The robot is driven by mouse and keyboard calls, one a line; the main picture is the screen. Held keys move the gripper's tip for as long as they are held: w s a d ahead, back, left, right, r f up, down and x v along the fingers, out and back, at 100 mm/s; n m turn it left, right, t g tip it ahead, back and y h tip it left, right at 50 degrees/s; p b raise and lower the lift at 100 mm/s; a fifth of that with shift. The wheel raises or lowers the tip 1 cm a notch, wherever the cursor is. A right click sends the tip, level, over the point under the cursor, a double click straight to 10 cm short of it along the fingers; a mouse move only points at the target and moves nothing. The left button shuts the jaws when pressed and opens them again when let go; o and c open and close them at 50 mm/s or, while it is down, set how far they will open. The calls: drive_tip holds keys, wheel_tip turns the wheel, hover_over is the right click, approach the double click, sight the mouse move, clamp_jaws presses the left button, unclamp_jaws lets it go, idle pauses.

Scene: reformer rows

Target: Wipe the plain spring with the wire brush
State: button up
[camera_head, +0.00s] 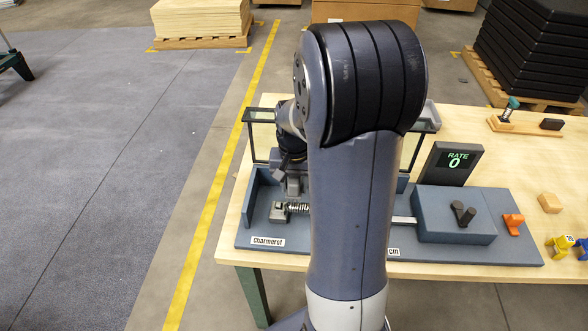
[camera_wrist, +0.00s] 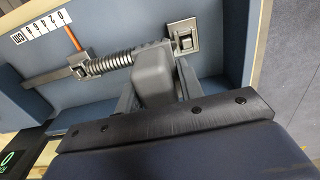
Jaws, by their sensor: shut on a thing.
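The plain spring (camera_wrist: 108,63) is a bare metal coil on a rod beside a bracket on the blue-grey fixture. In the head view only its left end (camera_head: 298,208) shows; my arm hides the rest. My gripper (camera_wrist: 155,75) points down over the fixture, shut on a grey rounded block that I take for the wire brush (camera_wrist: 152,88). Its bristles are not visible. In the wrist view the block overlaps the bracket end of the spring; I cannot tell if they touch.
The fixture (camera_head: 470,254) has low walls, a cm scale (camera_wrist: 42,26), an orange pointer (camera_wrist: 73,38) and a display (camera_head: 458,160) reading RATE 0. To the right lie an orange part (camera_head: 513,223), a wooden block (camera_head: 550,203) and a teal-handled tool (camera_head: 510,108).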

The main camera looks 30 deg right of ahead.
drive_tip(key=shift+r+p, duration=0.95)
drive_tip(key=shift+r, duration=0.6)
